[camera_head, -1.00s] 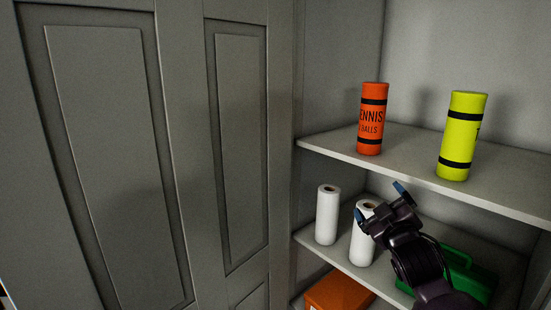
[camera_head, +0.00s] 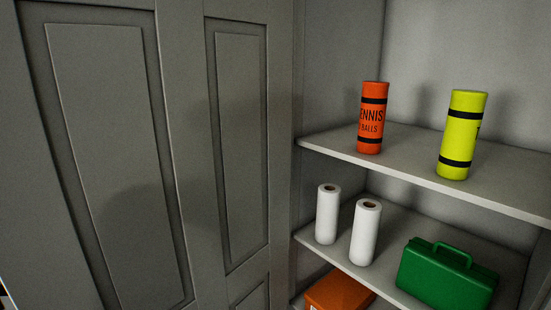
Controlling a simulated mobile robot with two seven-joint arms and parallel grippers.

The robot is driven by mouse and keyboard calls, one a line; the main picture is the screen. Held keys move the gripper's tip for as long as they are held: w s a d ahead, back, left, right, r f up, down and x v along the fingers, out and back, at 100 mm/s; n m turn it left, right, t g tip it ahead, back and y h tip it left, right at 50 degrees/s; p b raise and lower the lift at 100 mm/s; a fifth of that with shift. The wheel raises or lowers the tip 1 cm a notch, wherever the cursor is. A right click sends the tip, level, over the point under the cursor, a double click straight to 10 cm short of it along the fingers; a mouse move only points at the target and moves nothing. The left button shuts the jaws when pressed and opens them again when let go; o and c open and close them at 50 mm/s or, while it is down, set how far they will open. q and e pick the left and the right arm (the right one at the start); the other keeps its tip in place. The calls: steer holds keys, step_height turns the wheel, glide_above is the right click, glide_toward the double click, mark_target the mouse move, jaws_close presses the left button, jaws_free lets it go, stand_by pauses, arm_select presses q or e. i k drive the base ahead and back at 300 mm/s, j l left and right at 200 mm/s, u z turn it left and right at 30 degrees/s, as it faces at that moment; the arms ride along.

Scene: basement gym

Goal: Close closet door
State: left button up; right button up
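The grey panelled closet door (camera_head: 118,155) fills the left side of the head view. A narrower panelled section (camera_head: 238,150) stands beside it, next to the closet opening. The right part of the closet is open, and its shelves show. I cannot tell from this view how the panels are hinged, and I see no handle. Neither of my grippers is in view.
The upper shelf (camera_head: 410,160) holds an orange tennis ball can (camera_head: 372,118) and a yellow can (camera_head: 462,135). Below are two white paper rolls (camera_head: 328,215) (camera_head: 365,232), a green case (camera_head: 446,278) and an orange box (camera_head: 338,290) lower down.

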mark_target(146, 146)
steer(key=j+u, duration=0.1)
steer(key=j, duration=1.25)
steer(key=j+z, duration=0.15)
steer(key=j, duration=0.7)
steer(key=j+z, duration=0.3)
steer(key=k+j+z, duration=0.1)
steer(key=j+z, duration=0.2)
steer(key=j, duration=0.2)
steer(key=j+z, duration=0.8)
steer(key=i+j+z, duration=0.2)
steer(key=j, duration=0.45)
steer(key=k, duration=0.1)
